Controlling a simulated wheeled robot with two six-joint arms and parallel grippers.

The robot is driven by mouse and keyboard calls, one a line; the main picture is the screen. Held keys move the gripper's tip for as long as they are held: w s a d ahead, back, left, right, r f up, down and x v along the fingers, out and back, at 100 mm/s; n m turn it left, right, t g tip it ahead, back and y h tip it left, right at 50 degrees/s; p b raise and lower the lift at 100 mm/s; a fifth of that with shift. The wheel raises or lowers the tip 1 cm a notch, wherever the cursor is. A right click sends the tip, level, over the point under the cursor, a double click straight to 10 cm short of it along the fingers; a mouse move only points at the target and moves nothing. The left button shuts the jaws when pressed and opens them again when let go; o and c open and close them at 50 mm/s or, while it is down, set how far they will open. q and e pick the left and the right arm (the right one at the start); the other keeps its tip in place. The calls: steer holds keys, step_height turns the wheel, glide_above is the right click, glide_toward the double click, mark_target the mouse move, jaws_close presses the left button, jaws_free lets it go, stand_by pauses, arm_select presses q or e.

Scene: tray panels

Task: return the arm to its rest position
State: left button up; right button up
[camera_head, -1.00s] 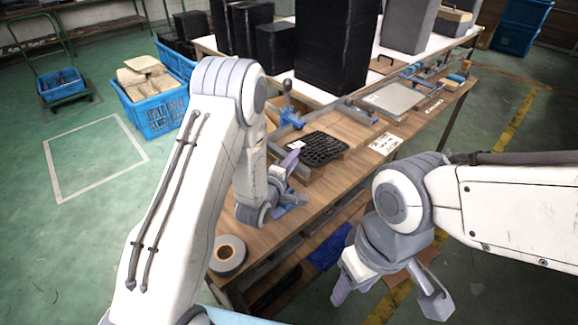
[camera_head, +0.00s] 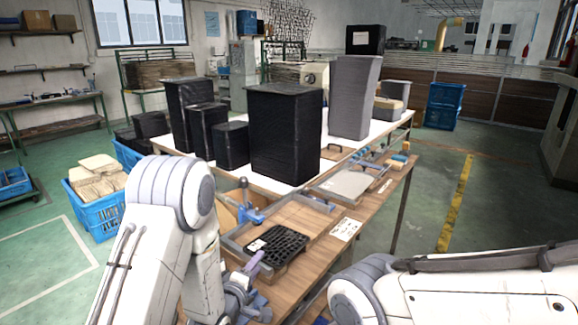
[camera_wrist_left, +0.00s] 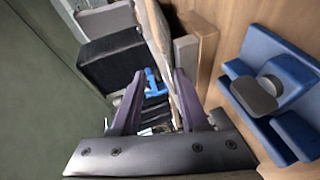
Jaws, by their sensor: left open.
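My left gripper (camera_head: 247,285) is low in the head view, over the front part of the wooden bench (camera_head: 308,270), and its arm hides part of it. In the left wrist view its two purple fingers (camera_wrist_left: 160,105) are apart with nothing held between them. A black grid-like tray panel (camera_head: 276,248) lies on the bench just beyond the gripper. My right arm (camera_head: 450,295) comes in at the lower right; its gripper is outside the head view.
Black bins (camera_head: 285,135) and a grey bin (camera_head: 352,100) stand on the white table behind. A blue crate (camera_head: 100,215) is on the floor at left. A blue fixture (camera_wrist_left: 270,85) lies right of the fingers in the wrist view.

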arm_select(q)
steer(key=s+d+r+m+g+p, duration=0.2)
steer(key=s+d+r+m+g, duration=0.2)
steer(key=s+m, duration=0.25)
steer(key=s+d+r+m+g+p, duration=0.2)
steer(key=s+d+r+m+g, duration=0.25)
steer(key=s, duration=0.25)
steer(key=s+a+r+m+g+y+p, duration=0.1)
steer(key=s+r+m+g, duration=0.2)
steer(key=s, duration=0.7)
steer(key=s+a+r+m+g+y+p, duration=0.1)
steer(key=s+r+m+g, duration=0.2)
steer(key=s+m, duration=0.3)
steer(key=s, duration=0.4)
steer(key=shift+s+a+r+y, duration=0.2)
steer(key=shift+a+y, duration=0.1)
steer(key=shift+y, duration=0.1)
steer(key=shift+g, duration=0.25)
